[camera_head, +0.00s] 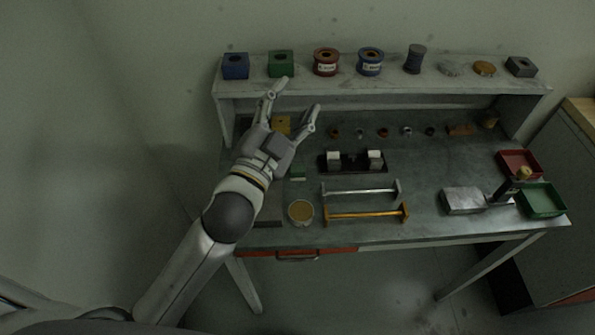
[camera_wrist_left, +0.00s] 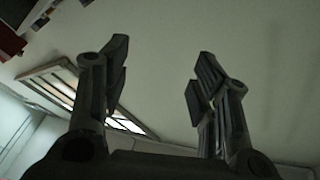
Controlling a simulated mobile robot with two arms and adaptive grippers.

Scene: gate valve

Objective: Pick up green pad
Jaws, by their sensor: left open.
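A small green pad (camera_head: 298,173) lies on the workbench top, just right of my left gripper's body in the head view. My left gripper (camera_head: 296,94) is open and empty, raised above the bench with its fingers pointing toward the back shelf. The left wrist view shows the two open fingers (camera_wrist_left: 160,75) with nothing between them. The pad does not show in the left wrist view. My right gripper is in neither view.
A raised shelf (camera_head: 400,85) along the back holds a blue block, a green block (camera_head: 281,64) and several spools. Two handle bars, a round tin (camera_head: 301,212) and a black holder (camera_head: 352,162) stand near the pad. Red and green trays (camera_head: 541,201) are at the right.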

